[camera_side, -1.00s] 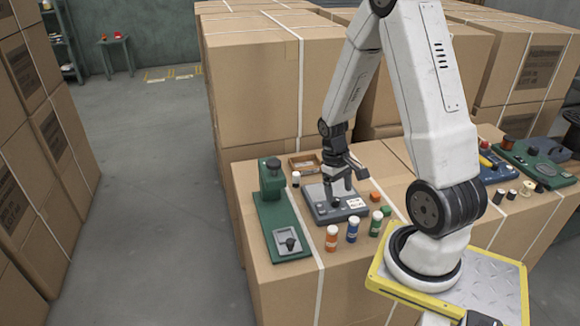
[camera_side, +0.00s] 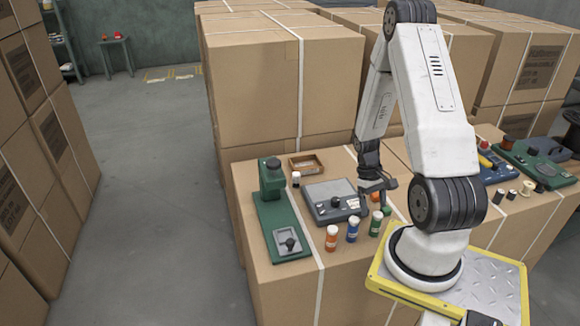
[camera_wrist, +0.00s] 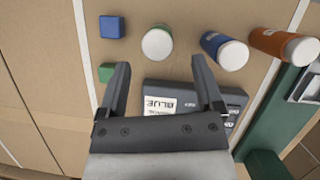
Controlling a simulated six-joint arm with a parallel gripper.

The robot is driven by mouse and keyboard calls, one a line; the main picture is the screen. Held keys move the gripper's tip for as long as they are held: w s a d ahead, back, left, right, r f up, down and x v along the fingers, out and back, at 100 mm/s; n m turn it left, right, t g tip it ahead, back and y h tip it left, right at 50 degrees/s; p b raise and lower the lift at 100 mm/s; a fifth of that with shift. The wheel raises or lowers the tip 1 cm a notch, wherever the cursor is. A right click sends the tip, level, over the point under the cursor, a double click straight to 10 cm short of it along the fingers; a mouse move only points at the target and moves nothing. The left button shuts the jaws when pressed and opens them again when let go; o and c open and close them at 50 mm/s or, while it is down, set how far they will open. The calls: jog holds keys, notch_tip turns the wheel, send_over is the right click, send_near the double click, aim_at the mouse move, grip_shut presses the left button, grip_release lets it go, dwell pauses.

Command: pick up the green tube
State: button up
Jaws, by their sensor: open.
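The green tube (camera_side: 376,225), with a white cap, stands upright at the right end of a row of tubes in the side view. In the wrist view its pale top (camera_wrist: 157,43) lies just beyond my fingertips, roughly centred between them. My gripper (camera_wrist: 161,66) is open and empty, pointing down. In the side view my gripper (camera_side: 377,190) is above and behind the green tube, apart from it.
A blue tube (camera_side: 352,230) and an orange tube (camera_side: 331,239) stand left of the green tube. A green cube (camera_wrist: 106,72) and a blue cube (camera_wrist: 112,27) lie close by. A grey device (camera_wrist: 183,93) with a label sits under the gripper. A green stand (camera_side: 285,220) is at left.

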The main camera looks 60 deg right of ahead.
aim_at(376, 223)
jog(key=shift+s+a+f, duration=0.1)
jog(key=shift+s+f, duration=0.05)
jog(key=shift+f, duration=0.25)
jog(key=shift+f, duration=0.15)
jog(key=shift+x, duration=2.45)
jog(key=shift+s, duration=0.1)
grip_shut()
